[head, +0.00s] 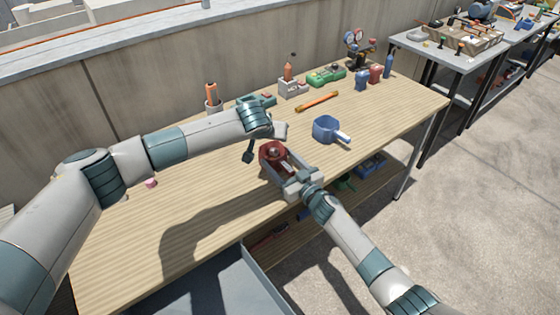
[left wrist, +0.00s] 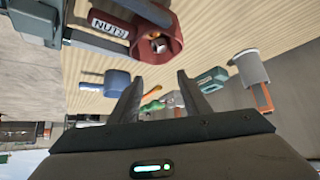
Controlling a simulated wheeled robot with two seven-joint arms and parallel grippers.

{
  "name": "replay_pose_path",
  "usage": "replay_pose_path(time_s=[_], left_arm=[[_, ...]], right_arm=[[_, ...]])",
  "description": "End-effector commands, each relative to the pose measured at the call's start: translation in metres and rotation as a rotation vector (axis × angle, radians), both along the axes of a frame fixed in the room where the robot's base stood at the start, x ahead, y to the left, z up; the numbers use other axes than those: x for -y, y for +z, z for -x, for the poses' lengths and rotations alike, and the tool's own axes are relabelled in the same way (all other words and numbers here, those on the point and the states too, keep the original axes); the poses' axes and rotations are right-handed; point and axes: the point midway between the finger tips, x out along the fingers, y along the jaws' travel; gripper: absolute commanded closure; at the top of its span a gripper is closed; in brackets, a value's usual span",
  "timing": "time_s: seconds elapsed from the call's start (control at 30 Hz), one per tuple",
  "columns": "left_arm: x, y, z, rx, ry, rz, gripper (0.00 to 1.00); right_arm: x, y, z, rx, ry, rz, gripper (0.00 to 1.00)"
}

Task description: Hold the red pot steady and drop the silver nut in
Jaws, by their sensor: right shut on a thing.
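The red pot (head: 268,149) stands near the front edge of the wooden table. In the left wrist view the pot (left wrist: 172,30) shows a NUTS label on its handle, and a small silvery piece, seemingly the silver nut (left wrist: 160,44), lies inside beside something coppery. My right gripper (head: 292,174) is shut on the pot's handle from the front. My left gripper (left wrist: 160,88) is open, with nothing between its fingers. It is above the table close behind the pot; one dark finger shows in the head view.
A blue pot (head: 326,129) stands to the right of the red pot. A small pink piece (head: 151,183) lies at left. The table's left front is clear.

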Motion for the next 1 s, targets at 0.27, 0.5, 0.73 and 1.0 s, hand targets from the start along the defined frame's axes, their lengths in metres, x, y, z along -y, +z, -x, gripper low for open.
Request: replay_pose_path(time_s=[0.27, 0.5, 0.73, 1.0], left_arm=[[0.0, 0.005, 0.004, 0.001, -0.002, 0.001, 0.57], [-0.005, 0.023, 0.02, 0.002, -0.001, -0.001, 0.57], [-0.011, 0.053, 0.045, 0.003, -0.003, 0.001, 0.57], [-0.018, 0.08, 0.071, 0.001, -0.001, 0.0, 0.57]], right_arm=[[0.0, 0.0, 0.0, -0.001, 0.0, 0.001, 0.56], [0.0, 0.0, 0.0, -0.001, 0.0, 0.001, 0.56], [0.0, 0.0, 0.0, -0.001, 0.0, 0.001, 0.56], [0.0, 0.0, 0.0, 0.0, 0.0, 0.0, 0.56]])
